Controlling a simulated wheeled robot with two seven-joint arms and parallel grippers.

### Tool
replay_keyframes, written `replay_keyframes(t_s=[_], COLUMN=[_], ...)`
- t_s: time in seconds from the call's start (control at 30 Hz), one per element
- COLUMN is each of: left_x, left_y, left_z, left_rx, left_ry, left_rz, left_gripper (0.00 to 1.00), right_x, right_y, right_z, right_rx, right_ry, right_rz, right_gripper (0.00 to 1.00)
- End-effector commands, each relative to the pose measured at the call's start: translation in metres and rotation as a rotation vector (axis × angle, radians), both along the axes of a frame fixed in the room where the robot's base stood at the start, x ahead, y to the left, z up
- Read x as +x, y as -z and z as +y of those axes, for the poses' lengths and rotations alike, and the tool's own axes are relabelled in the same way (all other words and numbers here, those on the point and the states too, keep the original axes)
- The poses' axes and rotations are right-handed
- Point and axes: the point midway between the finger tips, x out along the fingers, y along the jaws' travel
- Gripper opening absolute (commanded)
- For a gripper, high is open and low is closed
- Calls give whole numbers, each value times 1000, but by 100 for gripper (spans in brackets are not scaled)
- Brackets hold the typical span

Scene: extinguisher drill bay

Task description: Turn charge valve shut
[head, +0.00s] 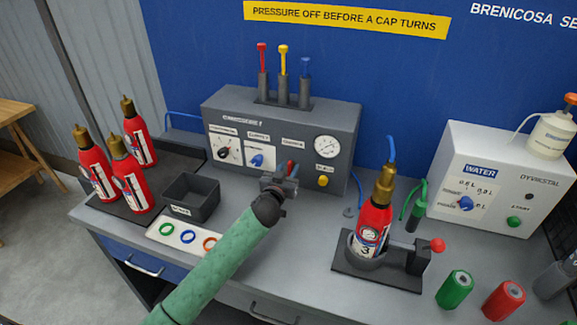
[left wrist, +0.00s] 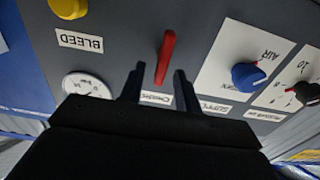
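The charge valve's red lever (left wrist: 165,57) sticks out of the grey panel in the left wrist view, long and nearly upright there, beside its "CHARGE" label (left wrist: 156,98). In the head view the lever (head: 291,167) is partly hidden by my left gripper (head: 284,181) on the front of the grey charging console (head: 348,125). My left gripper's two dark fingers (left wrist: 157,88) are apart and empty. The lever lies in front of the gap between them, and I see no contact. My right gripper is not in view.
The yellow bleed button (left wrist: 68,8) and blue air knob (left wrist: 248,77) flank the lever. Extinguisher 3 (head: 373,222) stands in a holder on the right. Several red extinguishers (head: 136,185) stand left. A dark bin (head: 191,196) and ring tray (head: 164,230) are near my arm.

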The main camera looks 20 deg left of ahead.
Motion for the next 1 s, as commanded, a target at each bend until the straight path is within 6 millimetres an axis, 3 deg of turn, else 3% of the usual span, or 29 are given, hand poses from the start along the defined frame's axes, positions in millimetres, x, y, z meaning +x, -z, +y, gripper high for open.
replay_keyframes(t_s=[0.4, 0.6, 1.0], left_x=[8, 8, 8], left_y=[1, 1, 1], left_z=[0, 0, -1], left_rx=[0, 0, 49], left_ry=[0, 0, 0], left_rz=[1, 1, -1], left_gripper=[33, 0, 0], right_x=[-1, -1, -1], right_y=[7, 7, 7], right_z=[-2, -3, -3], right_rx=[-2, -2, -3], right_ry=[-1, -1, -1], right_rz=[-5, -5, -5], right_gripper=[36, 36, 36])
